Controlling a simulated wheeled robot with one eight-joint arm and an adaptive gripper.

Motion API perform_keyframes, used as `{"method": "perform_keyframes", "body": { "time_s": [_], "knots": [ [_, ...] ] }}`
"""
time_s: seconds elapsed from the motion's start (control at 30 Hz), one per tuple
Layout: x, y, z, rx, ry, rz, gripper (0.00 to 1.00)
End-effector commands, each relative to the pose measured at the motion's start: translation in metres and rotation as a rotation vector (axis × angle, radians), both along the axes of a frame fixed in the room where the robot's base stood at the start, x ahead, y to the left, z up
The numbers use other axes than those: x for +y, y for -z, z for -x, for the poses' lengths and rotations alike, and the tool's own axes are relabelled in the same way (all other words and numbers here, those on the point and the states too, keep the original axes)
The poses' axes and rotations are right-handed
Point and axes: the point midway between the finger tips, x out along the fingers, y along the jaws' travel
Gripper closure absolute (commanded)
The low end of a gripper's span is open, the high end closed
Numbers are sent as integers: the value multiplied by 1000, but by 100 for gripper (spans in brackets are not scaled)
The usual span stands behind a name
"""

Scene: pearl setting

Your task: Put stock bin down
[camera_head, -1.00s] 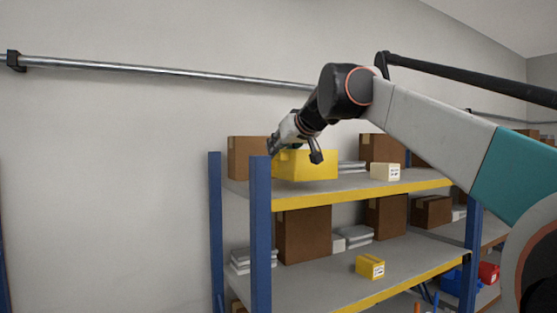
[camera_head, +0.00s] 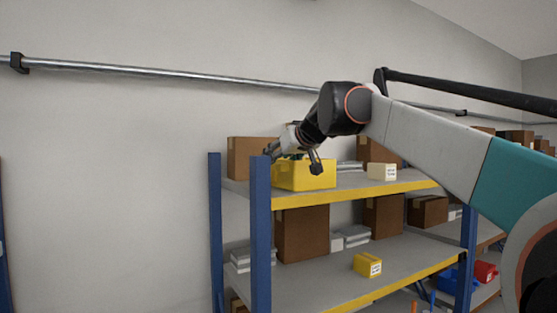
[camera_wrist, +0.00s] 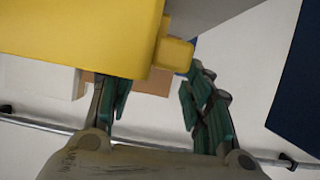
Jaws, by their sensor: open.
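The stock bin, a yellow box (camera_head: 308,176), is at the left end of the upper shelf (camera_head: 352,187), close to its front edge. It looks upright and seems to rest on the shelf, though its underside contact is hard to make out. My gripper's green fingers (camera_wrist: 157,95) are spread apart, close to the bin.
A blue post (camera_head: 260,235) stands just left of the bin. A brown carton (camera_head: 247,158) is behind it, and a small cream box (camera_head: 381,172) stands to its right. The lower shelf holds cartons and a small yellow box (camera_head: 367,265).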

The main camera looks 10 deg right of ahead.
Motion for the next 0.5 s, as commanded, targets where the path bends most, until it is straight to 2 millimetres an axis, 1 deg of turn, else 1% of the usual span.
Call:
{"method": "perform_keyframes", "body": {
  "time_s": [0.17, 0.3, 0.5],
  "knots": [
    [-7, -8, 26, 0, 0, -1, 54],
    [-16, -19, 52, 0, 1, 0, 54],
    [-25, -34, 83, 0, 1, -1, 54]
  ]
}}
